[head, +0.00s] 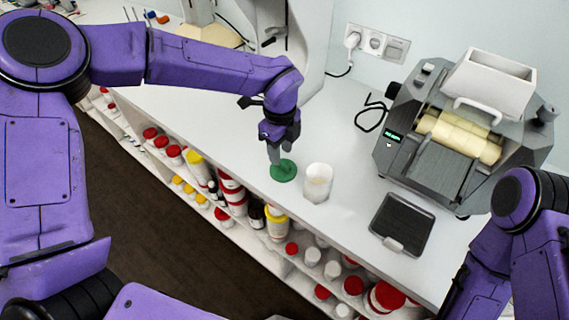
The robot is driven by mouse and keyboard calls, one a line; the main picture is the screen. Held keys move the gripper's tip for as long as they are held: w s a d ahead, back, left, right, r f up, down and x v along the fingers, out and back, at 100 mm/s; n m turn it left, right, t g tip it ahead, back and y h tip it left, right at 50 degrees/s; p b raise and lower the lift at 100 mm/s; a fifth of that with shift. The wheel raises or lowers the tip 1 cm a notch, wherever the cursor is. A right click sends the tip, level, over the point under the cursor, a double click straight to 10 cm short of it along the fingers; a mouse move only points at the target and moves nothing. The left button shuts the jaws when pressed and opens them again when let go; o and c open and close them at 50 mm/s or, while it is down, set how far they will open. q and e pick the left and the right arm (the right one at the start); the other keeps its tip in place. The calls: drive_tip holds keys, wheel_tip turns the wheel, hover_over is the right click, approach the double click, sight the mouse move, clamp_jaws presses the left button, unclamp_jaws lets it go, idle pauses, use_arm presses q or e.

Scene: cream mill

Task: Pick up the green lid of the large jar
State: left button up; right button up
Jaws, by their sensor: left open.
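The green lid (284,171) lies flat on the white counter, near its front edge. The large white jar (317,183) stands open and upright just right of the lid. My left gripper (275,154) points down directly above the lid's left part, its fingertips at or very near it. It is open; I cannot tell whether the fingers touch the lid. My right arm comes in at the lower right, but its gripper is out of the picture.
A grey mill with cream rollers (463,132) stands at the right on the counter (340,227). A dark tray (402,223) lies in front of it. Shelves below hold several bottles and jars with red and yellow caps. A wall socket (376,43) with a cable is behind.

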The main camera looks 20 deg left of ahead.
sight(282, 163)
use_arm(q)
drive_tip(key=f+p, duration=0.1)
drive_tip(key=f, duration=0.1)
drive_tip(key=w+f+p, duration=0.1)
drive_tip(key=f, duration=0.2)
drive_tip(key=shift+w+f+p, duration=0.2)
drive_tip(key=shift+f+p, duration=0.05)
drive_tip(key=shift+p, duration=0.05)
drive_tip(key=shift+f, duration=0.2)
drive_tip(key=shift+s, duration=0.2)
clamp_jaws()
drive_tip(key=shift+r, duration=0.1)
